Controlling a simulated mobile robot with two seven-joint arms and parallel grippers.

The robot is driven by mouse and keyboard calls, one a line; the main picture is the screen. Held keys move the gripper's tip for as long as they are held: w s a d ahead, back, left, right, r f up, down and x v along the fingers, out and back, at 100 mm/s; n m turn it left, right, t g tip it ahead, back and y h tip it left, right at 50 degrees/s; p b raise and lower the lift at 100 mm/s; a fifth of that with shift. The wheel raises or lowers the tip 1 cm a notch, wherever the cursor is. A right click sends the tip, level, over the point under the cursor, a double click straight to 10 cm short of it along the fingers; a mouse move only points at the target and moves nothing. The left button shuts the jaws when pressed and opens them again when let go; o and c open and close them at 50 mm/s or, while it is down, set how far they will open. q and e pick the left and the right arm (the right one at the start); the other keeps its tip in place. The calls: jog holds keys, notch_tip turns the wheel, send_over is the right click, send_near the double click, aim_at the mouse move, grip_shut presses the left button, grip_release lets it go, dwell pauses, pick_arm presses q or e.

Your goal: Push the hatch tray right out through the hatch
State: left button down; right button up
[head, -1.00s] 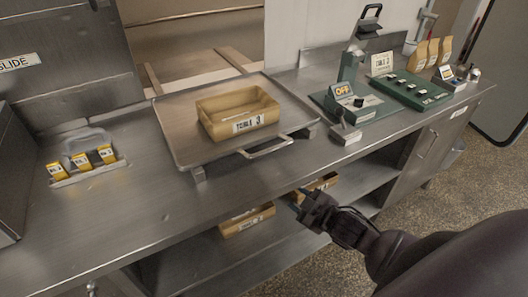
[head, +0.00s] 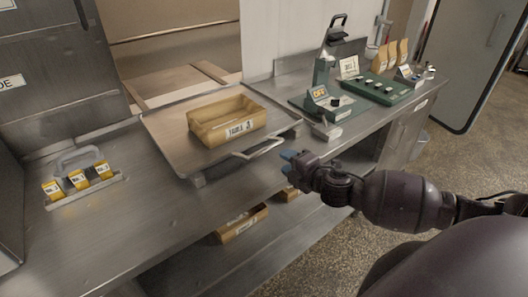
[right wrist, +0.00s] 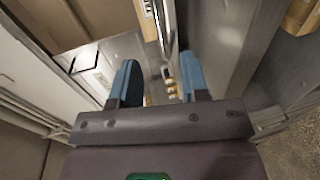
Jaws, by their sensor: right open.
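The hatch tray (head: 165,131) is a flat metal tray on the steel counter, in front of the hatch opening (head: 170,52). A tan bin (head: 228,120) with a white label stands on it. The tray's bar handle (head: 262,148) sticks out on its near side. My right gripper (head: 287,156) has blue fingertips and is just right of the handle, apparently apart from it. The right wrist view shows its two fingers (right wrist: 162,80) spread with nothing gripped between them. My left gripper is not in view.
A holder with yellow-labelled blocks (head: 85,188) stands left on the counter. A green device with an OFF sign (head: 320,98) and a green panel (head: 382,88) stand right of the tray. Tan bins (head: 242,222) lie on the shelf below. The counter's front strip is clear.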

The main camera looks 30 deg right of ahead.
aim_at(266, 148)
jog(key=x, duration=1)
jog(key=shift+w, duration=0.15)
grip_shut()
